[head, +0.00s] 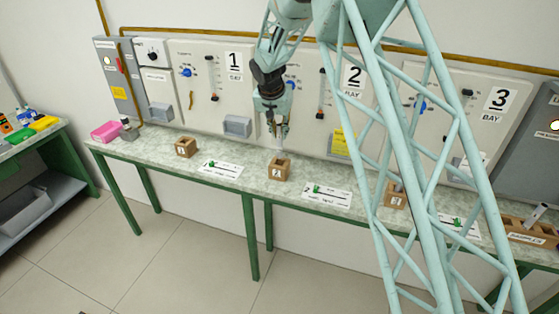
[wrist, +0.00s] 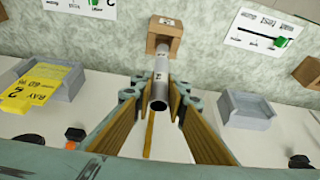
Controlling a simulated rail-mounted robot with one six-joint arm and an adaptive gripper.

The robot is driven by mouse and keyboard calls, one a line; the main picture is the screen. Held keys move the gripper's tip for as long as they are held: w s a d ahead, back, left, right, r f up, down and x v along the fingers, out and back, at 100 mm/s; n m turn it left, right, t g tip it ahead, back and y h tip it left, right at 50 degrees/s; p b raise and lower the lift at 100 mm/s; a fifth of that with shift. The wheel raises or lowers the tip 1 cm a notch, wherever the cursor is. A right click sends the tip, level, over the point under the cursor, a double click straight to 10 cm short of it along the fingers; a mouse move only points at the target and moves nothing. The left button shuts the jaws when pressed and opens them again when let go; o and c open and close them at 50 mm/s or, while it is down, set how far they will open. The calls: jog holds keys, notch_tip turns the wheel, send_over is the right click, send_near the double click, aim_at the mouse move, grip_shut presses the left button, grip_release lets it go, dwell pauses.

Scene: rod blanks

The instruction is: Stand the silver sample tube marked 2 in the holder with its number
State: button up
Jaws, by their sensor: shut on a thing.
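My gripper (head: 283,138) is shut on the silver sample tube (wrist: 160,88), above the worktop in front of the wall panels. In the wrist view the tube stands between the fingers (wrist: 158,105), its open end toward the camera. A small dark mark shows on it, too small to read. The wooden holder marked 2 (head: 279,170) stands on the worktop just below my gripper. It also shows in the wrist view (wrist: 165,38), where the tube's far end overlaps it. I cannot tell whether that end is inside the holder or above it.
The holder marked 1 (head: 186,148) stands to the left. Another wooden holder (head: 394,198), partly behind my arm, stands to the right with a grey tube in it. A samples rack (head: 530,238) with a tube is at far right. Label cards (head: 220,169) lie flat between holders.

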aim_at(279, 147)
jog(key=shift+f, duration=2.65)
jog(key=shift+f, duration=2.05)
jog(key=o, duration=0.7)
jog(key=shift+r, duration=0.2)
jog(key=v, duration=1.2)
